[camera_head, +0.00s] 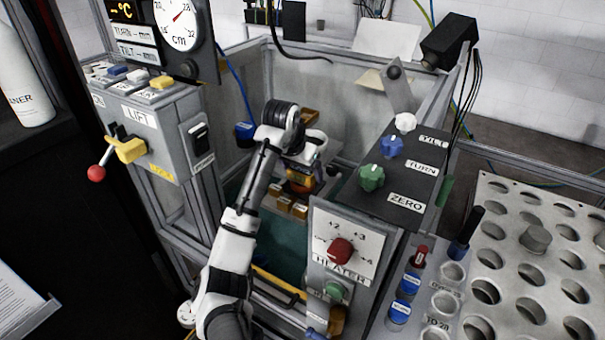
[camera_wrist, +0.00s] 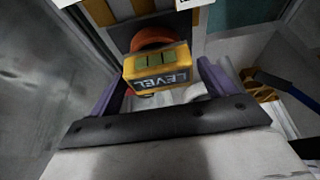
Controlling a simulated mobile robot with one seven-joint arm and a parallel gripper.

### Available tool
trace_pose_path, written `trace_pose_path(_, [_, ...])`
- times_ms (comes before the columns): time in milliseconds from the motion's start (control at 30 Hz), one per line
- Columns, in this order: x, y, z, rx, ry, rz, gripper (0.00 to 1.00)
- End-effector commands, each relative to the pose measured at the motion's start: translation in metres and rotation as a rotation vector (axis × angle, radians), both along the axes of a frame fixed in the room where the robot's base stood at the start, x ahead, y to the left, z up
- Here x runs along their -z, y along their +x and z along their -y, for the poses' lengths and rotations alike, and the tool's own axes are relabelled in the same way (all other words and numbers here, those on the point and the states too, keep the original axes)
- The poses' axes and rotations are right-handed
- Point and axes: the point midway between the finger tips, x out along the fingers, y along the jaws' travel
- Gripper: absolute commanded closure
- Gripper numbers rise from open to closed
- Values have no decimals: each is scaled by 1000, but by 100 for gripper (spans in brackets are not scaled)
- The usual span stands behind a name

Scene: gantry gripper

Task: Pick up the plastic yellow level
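The yellow level (camera_wrist: 158,80) is a small block with green windows on top and the word LEVEL on its face, reading upside down in the wrist view. It sits just beyond my gripper (camera_wrist: 161,74), in front of an orange-red round part. The purple fingers stand apart on either side of it, with a visible gap on each side, so the gripper looks open. In the head view the level (camera_head: 299,181) shows as a small yellow-orange piece below my wrist. My arm partly hides it and the gripper's fingertips there.
My arm reaches inside a framed enclosure. The LIFT box (camera_head: 150,125) with its red-knobbed lever stands left. The HEATER panel (camera_head: 345,245) and a black panel with knobs (camera_head: 410,170) stand close on the right. A perforated metal rack (camera_head: 515,210) lies farther right.

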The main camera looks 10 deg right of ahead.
Motion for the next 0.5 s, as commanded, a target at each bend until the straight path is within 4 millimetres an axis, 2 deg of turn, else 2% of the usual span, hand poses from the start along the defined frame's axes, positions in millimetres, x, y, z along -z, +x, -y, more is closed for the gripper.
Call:
trace_pose_path(33, [0, 0, 0, 0, 0, 0, 24])
trace_pose_path(300, [0, 0, 0, 0, 0, 0, 59])
trace_pose_path(333, [-1, 0, 0, 0, -1, 1, 59])
trace_pose_path(367, [-1, 0, 0, 0, -1, 1, 63])
trace_pose_path(500, [-1, 0, 0, 0, -1, 1, 63])
